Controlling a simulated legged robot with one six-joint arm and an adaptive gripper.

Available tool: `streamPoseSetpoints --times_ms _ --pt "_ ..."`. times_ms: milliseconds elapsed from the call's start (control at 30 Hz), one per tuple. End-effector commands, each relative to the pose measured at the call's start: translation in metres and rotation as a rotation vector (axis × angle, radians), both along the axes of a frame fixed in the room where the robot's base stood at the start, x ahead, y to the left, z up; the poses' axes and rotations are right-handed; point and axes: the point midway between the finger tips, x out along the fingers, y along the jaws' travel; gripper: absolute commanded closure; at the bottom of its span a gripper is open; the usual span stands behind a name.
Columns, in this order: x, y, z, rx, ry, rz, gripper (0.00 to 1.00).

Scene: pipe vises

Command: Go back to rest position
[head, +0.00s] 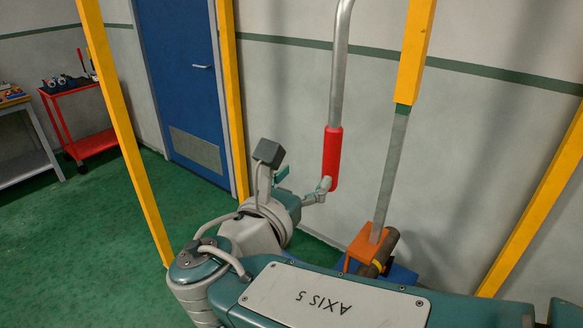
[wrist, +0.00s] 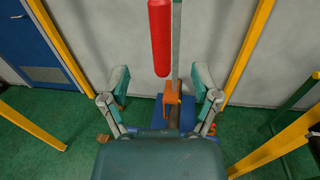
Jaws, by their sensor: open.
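My gripper (head: 304,182) is raised in front of the wall, near the lower end of a red grip (head: 333,158) on a bent grey pipe (head: 342,70). In the wrist view, the two fingers of my gripper (wrist: 160,80) are spread wide with nothing held between them. The red grip (wrist: 160,38) hangs ahead, its lower end in line with the gap. Whether a finger touches it is unclear. Behind the gap is an orange vise part (wrist: 173,100), which also shows in the head view (head: 362,248).
Yellow posts (head: 127,130) stand around the work area, with a grey wall behind. A blue door (head: 182,80) is at the back left. A red cart (head: 80,120) and a grey table (head: 28,150) stand far left. The green floor at left is clear.

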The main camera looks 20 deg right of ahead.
Motion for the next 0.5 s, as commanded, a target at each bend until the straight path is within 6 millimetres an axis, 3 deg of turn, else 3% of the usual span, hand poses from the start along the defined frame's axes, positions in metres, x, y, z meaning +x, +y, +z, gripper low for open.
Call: streamPoseSetpoints --times_ms 133,233,400,500 --pt "-0.001 -0.003 -0.003 0.021 0.001 -0.008 0.21" --pt "-0.006 -0.018 -0.018 0.144 0.001 -0.052 0.21" --pt "-0.029 -0.052 -0.069 0.562 -0.047 -0.223 0.21" --pt "-0.046 -0.061 -0.098 0.826 -0.113 -0.349 0.21"
